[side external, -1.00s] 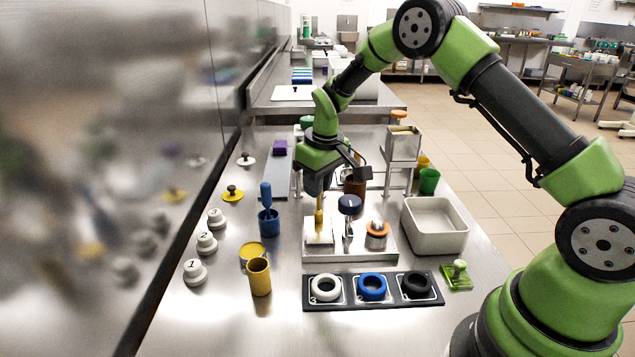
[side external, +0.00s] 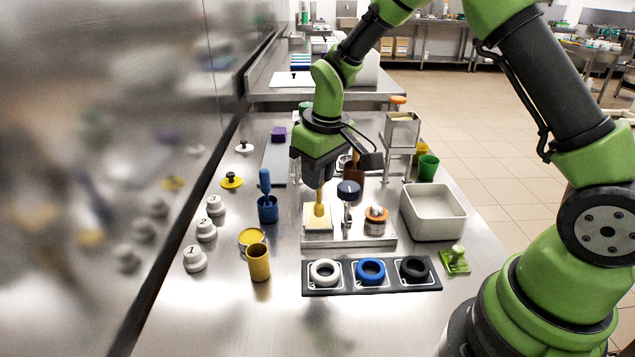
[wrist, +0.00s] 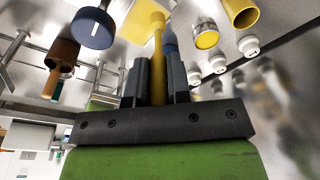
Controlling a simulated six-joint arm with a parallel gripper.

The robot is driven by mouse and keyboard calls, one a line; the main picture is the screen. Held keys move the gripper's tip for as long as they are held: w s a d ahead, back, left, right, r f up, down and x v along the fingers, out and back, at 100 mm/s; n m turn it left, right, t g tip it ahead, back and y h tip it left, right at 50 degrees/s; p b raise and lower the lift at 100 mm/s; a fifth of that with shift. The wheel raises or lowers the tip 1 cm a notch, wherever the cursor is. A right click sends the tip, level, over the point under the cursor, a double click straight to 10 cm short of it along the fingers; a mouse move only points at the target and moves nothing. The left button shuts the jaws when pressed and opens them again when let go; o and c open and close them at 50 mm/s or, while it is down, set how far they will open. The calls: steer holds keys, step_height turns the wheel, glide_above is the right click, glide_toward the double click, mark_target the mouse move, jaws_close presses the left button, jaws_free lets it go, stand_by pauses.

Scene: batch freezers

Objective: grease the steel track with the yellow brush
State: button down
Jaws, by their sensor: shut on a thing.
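The yellow brush (side external: 319,209) stands upright in my gripper (side external: 319,187), its lower end at a pale yellow and white square pad (side external: 318,225) on a steel plate. I cannot tell whether brush and pad touch. In the wrist view, my gripper's fingers (wrist: 160,80) are closed around the yellow handle (wrist: 158,55), with a yellow patch beyond it. A flat grey strip (side external: 272,168), which looks like the steel track, lies behind on the left with a purple block (side external: 279,133) at its far end. My gripper partly hides the area beside it.
Near the pad stand a blue-topped knob (side external: 348,188) and an orange-ringed knob (side external: 376,214). A blue cup with a blue brush (side external: 268,210) and a yellow cup (side external: 258,263) stand left. A white bin (side external: 433,212) is right; a ring tray (side external: 335,286) is in front.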

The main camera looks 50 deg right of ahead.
steer(key=shift+r, duration=2.55)
